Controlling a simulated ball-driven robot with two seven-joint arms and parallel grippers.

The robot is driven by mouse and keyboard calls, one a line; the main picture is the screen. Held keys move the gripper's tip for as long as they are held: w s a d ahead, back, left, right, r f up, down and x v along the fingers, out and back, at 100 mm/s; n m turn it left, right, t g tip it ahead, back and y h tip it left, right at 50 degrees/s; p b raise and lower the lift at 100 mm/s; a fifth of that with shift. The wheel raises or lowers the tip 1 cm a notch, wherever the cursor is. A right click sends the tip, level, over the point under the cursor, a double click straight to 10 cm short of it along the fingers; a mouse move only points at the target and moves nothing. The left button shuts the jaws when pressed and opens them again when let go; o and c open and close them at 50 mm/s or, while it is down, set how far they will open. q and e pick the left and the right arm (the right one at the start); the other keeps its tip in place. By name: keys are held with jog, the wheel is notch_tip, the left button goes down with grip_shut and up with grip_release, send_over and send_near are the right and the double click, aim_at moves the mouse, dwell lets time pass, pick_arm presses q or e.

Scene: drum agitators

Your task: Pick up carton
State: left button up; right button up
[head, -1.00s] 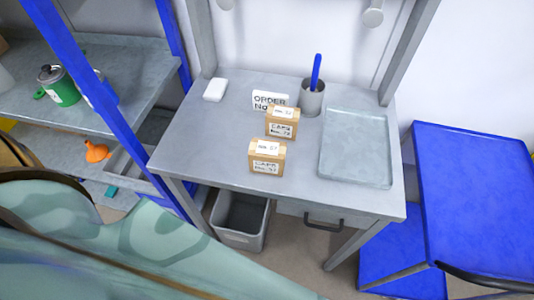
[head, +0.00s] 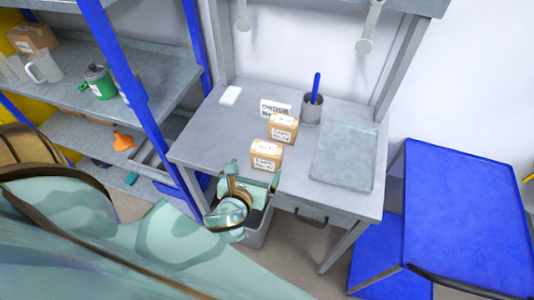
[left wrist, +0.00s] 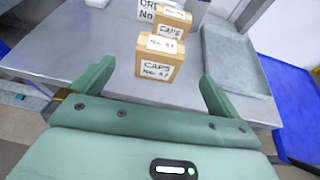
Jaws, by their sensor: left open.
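Two small brown cartons with white labels stand on the grey table. The nearer carton (head: 266,155) stands near the table's front edge; the farther carton (head: 283,127) stands behind it, slightly to the right. My left gripper (head: 256,176) is just in front of the table's front edge, close to the nearer carton. In the left wrist view the nearer carton (left wrist: 160,57) is ahead of the open fingers (left wrist: 155,85), centred between them, and its label reads CAPS. The farther carton (left wrist: 173,22) is partly hidden behind it. My left gripper is open and empty. My right gripper is not seen.
On the grey table (head: 215,135) are an order sign (head: 275,108), a cup with a blue stick (head: 312,108), a white block (head: 230,96) and a grey tray (head: 345,156). A grey bin (head: 258,230) stands below. A blue cart (head: 465,210) is at right, shelves at left.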

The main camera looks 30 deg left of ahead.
aim_at(269, 148)
pick_arm(q)
jog(key=b+x, duration=0.1)
jog(key=x, duration=0.8)
jog(key=shift+w+f, duration=0.15)
jog(key=shift+w, duration=0.05)
jog(key=b+x, duration=0.1)
jog(key=x, duration=0.4)
jog(key=shift+d+f, duration=0.1)
jog(key=shift+f, duration=0.15)
jog(key=shift+s+r, duration=0.1)
jog(key=c, duration=1)
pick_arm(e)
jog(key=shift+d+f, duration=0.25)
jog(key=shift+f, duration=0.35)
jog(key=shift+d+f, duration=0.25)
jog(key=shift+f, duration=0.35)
